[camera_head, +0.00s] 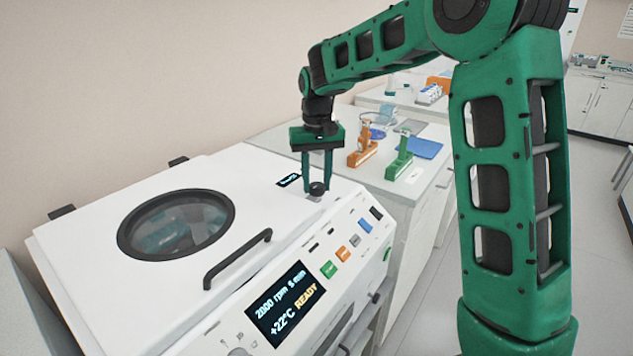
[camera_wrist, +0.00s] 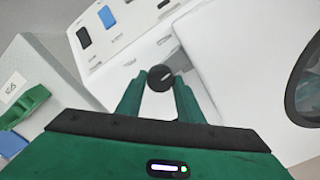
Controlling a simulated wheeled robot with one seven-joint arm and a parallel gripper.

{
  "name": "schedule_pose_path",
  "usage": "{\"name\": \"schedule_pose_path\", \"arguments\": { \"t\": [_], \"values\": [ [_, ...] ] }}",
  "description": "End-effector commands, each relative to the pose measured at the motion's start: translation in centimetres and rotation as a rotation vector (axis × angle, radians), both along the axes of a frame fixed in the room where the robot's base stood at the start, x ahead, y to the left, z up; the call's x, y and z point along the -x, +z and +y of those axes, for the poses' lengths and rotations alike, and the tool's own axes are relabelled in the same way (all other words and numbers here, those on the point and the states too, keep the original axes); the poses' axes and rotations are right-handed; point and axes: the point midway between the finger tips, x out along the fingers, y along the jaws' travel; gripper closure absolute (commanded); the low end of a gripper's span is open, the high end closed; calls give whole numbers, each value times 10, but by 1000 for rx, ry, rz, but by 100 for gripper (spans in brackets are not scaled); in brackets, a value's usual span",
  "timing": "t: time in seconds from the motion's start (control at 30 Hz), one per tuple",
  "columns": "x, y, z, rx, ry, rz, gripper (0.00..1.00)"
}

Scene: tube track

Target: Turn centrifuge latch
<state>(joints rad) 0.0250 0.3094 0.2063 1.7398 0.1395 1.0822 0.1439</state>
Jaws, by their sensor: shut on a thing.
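The centrifuge (camera_head: 255,178) is a white machine with a closed lid, a round dark-rimmed window and a dark handle. Its latch (camera_head: 317,188) is a small dark round knob near the lid's right corner. In the wrist view the latch (camera_wrist: 160,78) shows a short white mark on its top. My gripper (camera_head: 317,186) points down over the latch from above. In the wrist view my gripper (camera_wrist: 159,80) has one green finger on each side of the knob and is shut on it.
The front display (camera_head: 288,303) reads 2000 rpm, 5 min, +22°C, READY. The lid handle (camera_head: 238,258) stands up left of the latch. A bench behind holds an orange pipette-like tool (camera_head: 362,148), a green one (camera_head: 399,160) and a blue tray (camera_head: 420,147).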

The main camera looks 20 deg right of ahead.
Motion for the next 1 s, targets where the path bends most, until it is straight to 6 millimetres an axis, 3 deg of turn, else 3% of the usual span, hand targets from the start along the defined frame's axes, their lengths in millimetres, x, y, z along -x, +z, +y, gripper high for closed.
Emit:
{"name": "schedule_pose_path", "arguments": {
  "t": [0.4,0.93,0.97,1.0],
  "values": [
    [-3,2,-1,-1,-174,-11,89],
    [-3,2,0,-1,-191,-9,89],
    [-3,2,0,-2,-190,-9,59],
    [-2,2,0,-1,-190,-8,50]
  ]
}}
